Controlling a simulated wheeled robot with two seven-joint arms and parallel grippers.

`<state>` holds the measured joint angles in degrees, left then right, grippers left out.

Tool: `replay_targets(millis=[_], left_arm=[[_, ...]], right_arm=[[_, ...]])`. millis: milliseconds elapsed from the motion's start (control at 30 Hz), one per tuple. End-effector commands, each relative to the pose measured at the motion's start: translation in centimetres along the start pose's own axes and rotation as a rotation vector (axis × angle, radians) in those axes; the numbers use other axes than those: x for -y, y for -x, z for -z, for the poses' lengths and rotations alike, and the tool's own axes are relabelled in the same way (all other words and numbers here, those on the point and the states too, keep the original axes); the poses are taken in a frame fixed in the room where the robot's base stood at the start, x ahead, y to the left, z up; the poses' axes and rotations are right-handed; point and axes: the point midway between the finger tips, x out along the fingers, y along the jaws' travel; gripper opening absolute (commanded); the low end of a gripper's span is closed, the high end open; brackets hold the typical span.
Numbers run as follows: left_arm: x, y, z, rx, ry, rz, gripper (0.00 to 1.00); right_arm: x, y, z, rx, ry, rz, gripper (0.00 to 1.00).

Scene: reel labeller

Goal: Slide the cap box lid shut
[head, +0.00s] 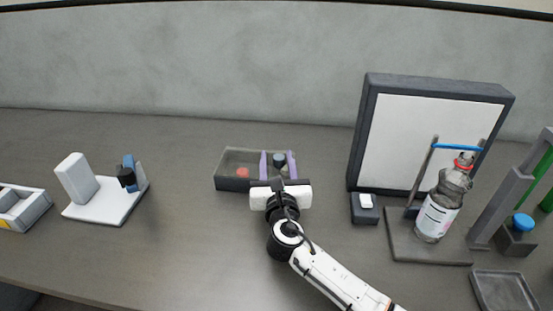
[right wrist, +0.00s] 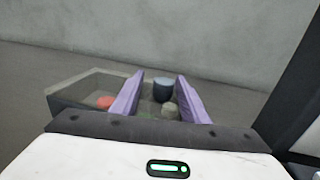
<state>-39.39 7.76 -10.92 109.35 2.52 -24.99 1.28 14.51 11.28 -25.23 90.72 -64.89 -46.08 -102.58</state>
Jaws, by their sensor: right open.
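The cap box (head: 232,184) is a low dark grey box in the middle of the table; it also shows in the right wrist view (right wrist: 75,118). Inside it show a red cap (head: 243,172) at the left, a dark blue cap (head: 279,159) and a pale cap (right wrist: 169,110). I cannot clearly make out the lid or how far it covers the box. My right gripper (head: 278,165) is open, its two purple fingers over the right part of the box, on either side of the blue cap in the picture. Contact cannot be told. My left gripper is out of view.
Right of the box stand a small dark block with a white top (head: 366,202), a large framed white panel (head: 410,135) and a labelled bottle (head: 437,215) on a stand. A white stand (head: 105,203) is at the left. The table between it and the box is clear.

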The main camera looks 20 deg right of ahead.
Motion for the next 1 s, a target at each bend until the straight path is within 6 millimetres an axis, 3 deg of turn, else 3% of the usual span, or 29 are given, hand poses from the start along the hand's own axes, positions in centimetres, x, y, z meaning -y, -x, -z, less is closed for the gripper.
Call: replay_targets(millis=[300,500,1000], left_arm=[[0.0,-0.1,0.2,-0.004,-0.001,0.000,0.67],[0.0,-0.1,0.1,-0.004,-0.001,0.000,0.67],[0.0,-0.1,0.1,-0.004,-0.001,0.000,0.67]], right_arm=[[-0.1,6.0,0.1,-0.003,-0.002,-0.003,0.41],[-0.1,8.9,0.1,-0.002,-0.001,-0.002,0.41],[-0.1,9.8,0.0,0.000,-0.001,-0.002,0.41]])
